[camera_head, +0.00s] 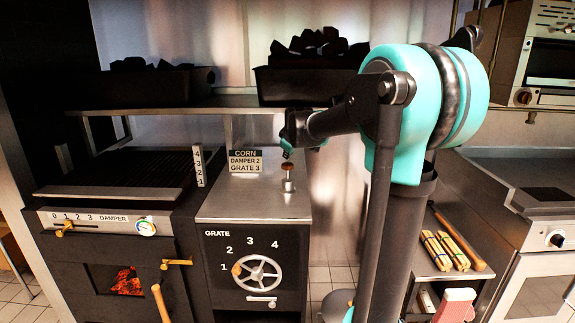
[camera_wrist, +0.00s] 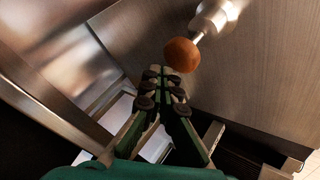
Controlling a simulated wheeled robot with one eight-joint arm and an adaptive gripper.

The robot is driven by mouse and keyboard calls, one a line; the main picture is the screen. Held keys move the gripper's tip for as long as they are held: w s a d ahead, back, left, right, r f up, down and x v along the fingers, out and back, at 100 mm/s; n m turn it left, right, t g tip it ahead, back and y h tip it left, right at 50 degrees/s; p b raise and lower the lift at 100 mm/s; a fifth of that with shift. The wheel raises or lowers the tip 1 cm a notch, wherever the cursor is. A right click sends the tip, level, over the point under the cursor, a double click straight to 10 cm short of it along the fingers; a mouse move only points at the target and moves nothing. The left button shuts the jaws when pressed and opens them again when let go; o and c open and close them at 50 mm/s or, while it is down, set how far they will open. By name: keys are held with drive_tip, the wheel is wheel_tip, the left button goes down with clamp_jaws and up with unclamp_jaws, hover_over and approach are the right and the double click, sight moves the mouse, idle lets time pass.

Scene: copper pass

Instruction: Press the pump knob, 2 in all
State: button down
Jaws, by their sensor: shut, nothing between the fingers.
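The pump knob (camera_head: 287,170) is a small brown ball on a metal stem, standing on the steel top of the grate cabinet. In the wrist view the knob (camera_wrist: 181,55) is an orange-brown ball on a thin rod from a metal collar (camera_wrist: 217,14). My gripper (camera_head: 287,154) is just above the knob in the head view. In the wrist view my gripper's fingertips (camera_wrist: 160,74) are together and empty, close beside the ball. I cannot tell whether they touch it.
A sign (camera_head: 245,162) reading corn, damper 2, grate 3 stands behind the knob. The grate handwheel (camera_head: 258,273) is on the cabinet front. A grill (camera_head: 125,172) stands at left. A shelf with dark coal bins (camera_head: 310,86) hangs behind.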

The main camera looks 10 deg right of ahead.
sight(288, 164)
drive_tip(key=shift+r, duration=0.2)
drive_tip(key=shift+r, duration=2.35)
idle(0.4)
wheel_tip(288, 164, up, 4)
drive_tip(key=shift+f, duration=0.1)
idle(0.3)
drive_tip(key=shift+f, duration=4.4)
drive_tip(key=shift+f, duration=0.2)
drive_tip(key=shift+f, duration=0.2)
